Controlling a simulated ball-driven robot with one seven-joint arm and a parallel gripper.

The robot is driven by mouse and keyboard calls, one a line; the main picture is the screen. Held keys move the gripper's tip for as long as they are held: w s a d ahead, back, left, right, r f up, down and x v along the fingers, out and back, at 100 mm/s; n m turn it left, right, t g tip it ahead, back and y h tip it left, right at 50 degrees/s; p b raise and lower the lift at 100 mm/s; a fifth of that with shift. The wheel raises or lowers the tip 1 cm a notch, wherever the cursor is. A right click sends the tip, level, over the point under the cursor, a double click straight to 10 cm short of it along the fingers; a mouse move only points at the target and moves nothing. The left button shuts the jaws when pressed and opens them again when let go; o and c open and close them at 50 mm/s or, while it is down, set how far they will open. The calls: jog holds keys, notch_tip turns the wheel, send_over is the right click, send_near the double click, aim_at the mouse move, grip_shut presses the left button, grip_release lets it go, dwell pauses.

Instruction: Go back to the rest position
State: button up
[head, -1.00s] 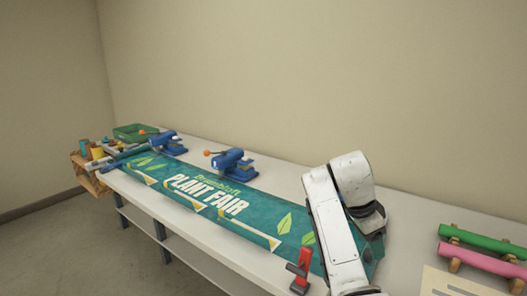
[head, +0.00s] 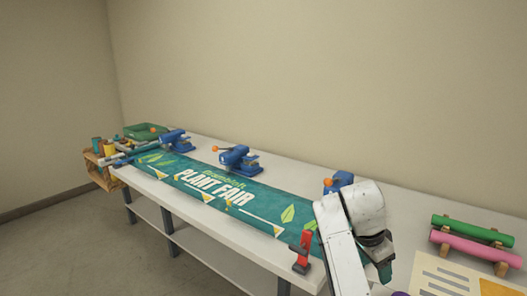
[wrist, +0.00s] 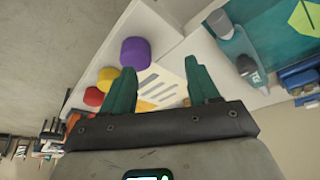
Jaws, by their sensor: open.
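My arm (head: 352,215) stands over the right end of the table in the head view, and its gripper end is mostly hidden behind and below the arm links. In the wrist view my gripper (wrist: 161,80) is open, its two teal fingers wide apart with nothing between them. Beyond the fingers lie a pale striped sheet (wrist: 160,80) and a purple round object (wrist: 135,53). The green "Plant Fair" banner (head: 190,180) lies flat along the table, apart from the fingers in the wrist view.
Blue clamp-like tools (head: 240,158) line the banner's back edge. A red-handled tool (head: 301,252) stands at the front edge. Green and pink rolls (head: 472,248) lie at the right. A green tray (head: 147,132) and a wooden crate (head: 103,172) are at the far left.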

jog(key=s+d+f+n+t+y, duration=0.1)
jog(key=s+f+n+t+y, duration=0.1)
jog(key=s+f+n, duration=0.9)
jog(key=s+f, duration=0.2)
jog(key=s, duration=0.8)
jog(key=s+f+n+g+y, duration=0.1)
jog(key=s+f, duration=0.2)
jog(key=s, duration=0.8)
jog(key=s+f+n+g, duration=0.1)
jog(key=s+f+n, duration=0.1)
jog(key=s, duration=0.9)
jog(key=shift+a+f+y, duration=0.25)
jog(key=shift+f+y, duration=0.15)
jog(key=shift+f, duration=0.45)
